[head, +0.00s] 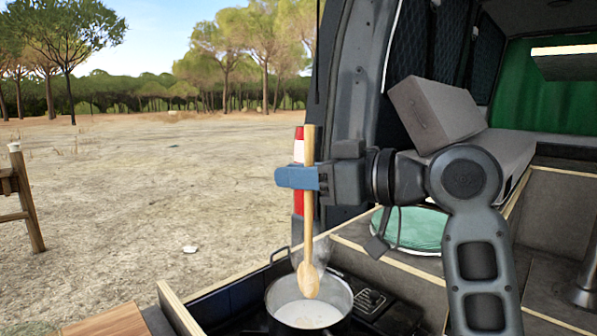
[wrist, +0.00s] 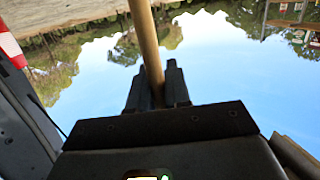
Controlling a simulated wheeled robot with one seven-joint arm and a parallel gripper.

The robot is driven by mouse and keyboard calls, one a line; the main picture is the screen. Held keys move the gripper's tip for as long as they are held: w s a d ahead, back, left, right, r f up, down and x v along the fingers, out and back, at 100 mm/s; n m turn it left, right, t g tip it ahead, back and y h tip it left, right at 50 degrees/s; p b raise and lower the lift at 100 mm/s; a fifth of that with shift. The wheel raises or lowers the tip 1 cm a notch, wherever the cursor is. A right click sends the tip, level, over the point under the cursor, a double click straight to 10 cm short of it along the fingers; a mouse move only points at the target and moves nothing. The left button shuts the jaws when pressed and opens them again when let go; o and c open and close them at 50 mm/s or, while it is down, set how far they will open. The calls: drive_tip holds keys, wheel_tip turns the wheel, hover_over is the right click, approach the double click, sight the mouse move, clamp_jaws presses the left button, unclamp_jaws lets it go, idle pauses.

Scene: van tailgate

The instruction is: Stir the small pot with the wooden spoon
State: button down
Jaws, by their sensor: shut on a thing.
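The wooden spoon (head: 309,215) hangs nearly upright, bowl down, in the head view. My gripper (head: 300,178) is shut on the upper part of its handle. In the wrist view the handle (wrist: 146,45) runs between the two dark fingers of my gripper (wrist: 158,88). The small pot (head: 308,312) stands on the stove below and holds a whitish liquid, with faint steam above it. The spoon's bowl is over the pot, in front of its far rim in the picture. I cannot tell whether its tip is above the liquid or just inside the rim.
A black stove (head: 398,318) with a knob panel surrounds the pot. A green round item (head: 412,228) lies on the counter behind my arm. A red and white post (head: 298,170) stands behind the spoon. A wooden board (head: 108,322) is at the lower left.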

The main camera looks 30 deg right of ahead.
drive_tip(key=shift+f+b, duration=2.1)
drive_tip(key=shift+f, duration=1.1)
drive_tip(key=shift+s, duration=0.15)
